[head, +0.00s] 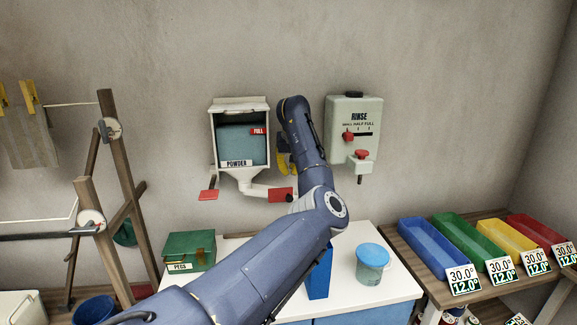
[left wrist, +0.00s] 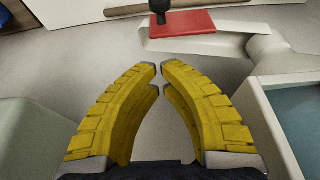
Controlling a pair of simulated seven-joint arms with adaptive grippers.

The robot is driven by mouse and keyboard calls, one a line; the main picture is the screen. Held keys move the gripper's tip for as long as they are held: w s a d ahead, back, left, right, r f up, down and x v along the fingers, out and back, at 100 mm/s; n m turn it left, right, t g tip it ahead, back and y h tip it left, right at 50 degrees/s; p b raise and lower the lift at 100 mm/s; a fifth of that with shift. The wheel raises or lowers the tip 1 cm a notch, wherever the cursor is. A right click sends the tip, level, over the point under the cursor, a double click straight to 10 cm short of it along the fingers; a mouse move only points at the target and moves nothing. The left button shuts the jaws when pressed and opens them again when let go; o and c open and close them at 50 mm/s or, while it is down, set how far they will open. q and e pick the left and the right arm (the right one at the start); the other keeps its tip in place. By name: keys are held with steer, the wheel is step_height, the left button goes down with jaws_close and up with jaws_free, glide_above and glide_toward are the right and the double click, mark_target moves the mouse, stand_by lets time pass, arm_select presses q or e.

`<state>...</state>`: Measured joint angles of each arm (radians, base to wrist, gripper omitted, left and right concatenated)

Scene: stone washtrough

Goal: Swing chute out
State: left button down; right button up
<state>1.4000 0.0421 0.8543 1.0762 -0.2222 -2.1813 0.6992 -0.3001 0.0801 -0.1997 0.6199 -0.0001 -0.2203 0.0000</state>
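The white powder dispenser (head: 211,140) hangs on the wall with a blue-grey window. Its white chute (head: 255,188) runs from the funnel to the right and ends in a red plate (head: 283,195). In the left wrist view, the red plate (left wrist: 185,24) carries a black knob (left wrist: 160,6) and lies beyond my fingertips, with the chute pipe (left wrist: 262,45) beside it. My left gripper (left wrist: 159,73) has yellow fingers with tips together and nothing between them, apart from the chute. In the head view my arm mostly hides this gripper (head: 284,158). My right gripper is not in view.
The rinse box (head: 355,120) hangs close to the right of my arm. A wooden rack stands left; coloured trays (head: 432,254) stand right.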

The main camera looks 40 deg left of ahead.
arm_select(q)
steer(key=shift+x, duration=2.9)
